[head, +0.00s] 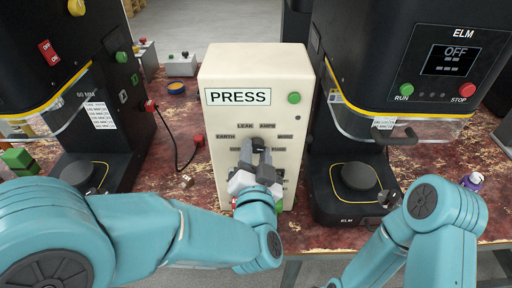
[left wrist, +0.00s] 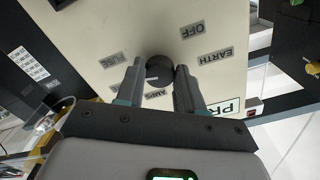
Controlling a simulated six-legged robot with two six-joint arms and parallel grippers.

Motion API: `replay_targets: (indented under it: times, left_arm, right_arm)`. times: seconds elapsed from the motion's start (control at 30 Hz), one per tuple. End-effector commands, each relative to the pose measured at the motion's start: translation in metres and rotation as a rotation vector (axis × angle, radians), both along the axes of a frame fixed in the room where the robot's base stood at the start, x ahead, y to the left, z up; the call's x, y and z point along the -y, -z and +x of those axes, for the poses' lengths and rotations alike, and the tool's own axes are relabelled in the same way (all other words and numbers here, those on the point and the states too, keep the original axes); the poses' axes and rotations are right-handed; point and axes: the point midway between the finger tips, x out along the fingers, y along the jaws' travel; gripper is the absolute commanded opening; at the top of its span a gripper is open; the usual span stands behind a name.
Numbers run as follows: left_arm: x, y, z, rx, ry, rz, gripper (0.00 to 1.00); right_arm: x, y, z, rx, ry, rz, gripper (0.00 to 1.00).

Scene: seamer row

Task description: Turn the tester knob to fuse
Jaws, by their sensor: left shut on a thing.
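The tester is a cream box (head: 225,120) with a PRESS label, a green button (head: 294,98) and small labels around its knob. In the left wrist view the knob is a round black piece (left wrist: 159,71) between my two fingers. My left gripper (head: 258,150) is shut on the knob at the tester's front; it also shows in the left wrist view (left wrist: 160,85). The FUSE label (left wrist: 117,59), EARTH label (left wrist: 215,57), OFF label (left wrist: 192,30) and AMPS label (left wrist: 156,94) are around it. The knob's pointer direction cannot be told. My right gripper is out of frame.
A black seamer (head: 413,45) with an OFF display stands right of the tester, and another black machine (head: 125,130) stands left. A red-ended cable (head: 178,160) lies on the worn red bench (head: 185,215).

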Motion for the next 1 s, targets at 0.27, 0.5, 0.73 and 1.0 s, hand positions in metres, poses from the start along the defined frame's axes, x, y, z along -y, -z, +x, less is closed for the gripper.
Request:
replay_targets:
  times: [0.27,0.5,0.73,1.0]
  left_arm:
    - [-0.001,-0.003,0.000,0.001,-0.002,0.221,0.07]
    - [-0.001,-0.003,0.000,0.002,-0.001,0.350,0.07]
    - [-0.001,-0.002,0.000,0.002,-0.001,0.410,0.07]
    - [-0.001,-0.001,0.000,0.002,-0.001,0.427,0.07]
  right_arm:
    - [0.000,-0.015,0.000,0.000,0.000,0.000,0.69]
    - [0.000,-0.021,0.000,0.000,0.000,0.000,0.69]
    - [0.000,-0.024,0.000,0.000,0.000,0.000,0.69]
    - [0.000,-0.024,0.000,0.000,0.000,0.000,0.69]
